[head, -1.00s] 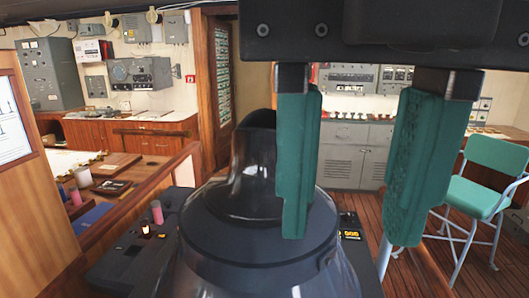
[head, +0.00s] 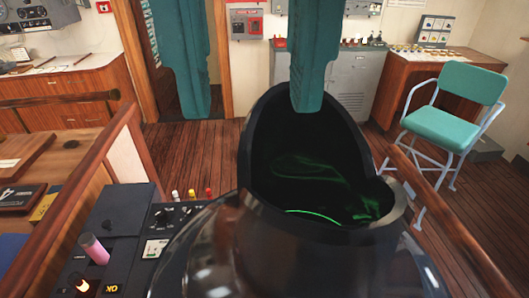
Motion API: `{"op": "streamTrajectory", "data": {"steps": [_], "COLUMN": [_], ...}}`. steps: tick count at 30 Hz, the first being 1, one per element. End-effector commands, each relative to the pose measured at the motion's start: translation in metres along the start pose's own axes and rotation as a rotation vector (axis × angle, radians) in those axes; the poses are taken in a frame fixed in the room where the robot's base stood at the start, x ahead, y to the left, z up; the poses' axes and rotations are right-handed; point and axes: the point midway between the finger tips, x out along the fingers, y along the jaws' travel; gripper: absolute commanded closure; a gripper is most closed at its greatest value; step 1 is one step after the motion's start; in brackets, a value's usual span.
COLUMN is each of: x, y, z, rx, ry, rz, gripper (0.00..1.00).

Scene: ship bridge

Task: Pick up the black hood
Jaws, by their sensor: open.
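The black hood (head: 290,245) stands in the lower middle of the head view, on top of a dark rounded console. Its tall open mouth faces me, and a green glowing radar display shows inside. My gripper (head: 251,114) is open, with two teal fingers hanging down from the top edge. The left finger is left of the hood, against the background. The right finger overlaps the hood's upper rim and its tip shows against the dark opening; I cannot tell its depth or whether it touches.
A control panel (head: 119,215) with knobs and a pink cylinder (head: 94,249) lies left of the hood. Wooden rails flank the console. A teal chair (head: 455,110) stands at the right on open wooden floor. Grey cabinets and a wooden desk line the back.

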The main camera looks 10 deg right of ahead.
Motion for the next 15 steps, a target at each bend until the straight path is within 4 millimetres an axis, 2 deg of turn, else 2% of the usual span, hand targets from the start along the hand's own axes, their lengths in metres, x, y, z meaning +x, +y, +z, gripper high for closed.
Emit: {"op": "streamTrajectory", "data": {"steps": [4,10,15], "x": [0.013,0.043,0.056], "y": [0.0,0.0,0.001], "z": [0.0,0.001,0.001], "rx": [-0.003,-0.003,0.0], "ry": [0.003,0.003,0.0], "rz": [-0.001,0.0,0.0], "gripper": [0.56,0.56,0.56]}}
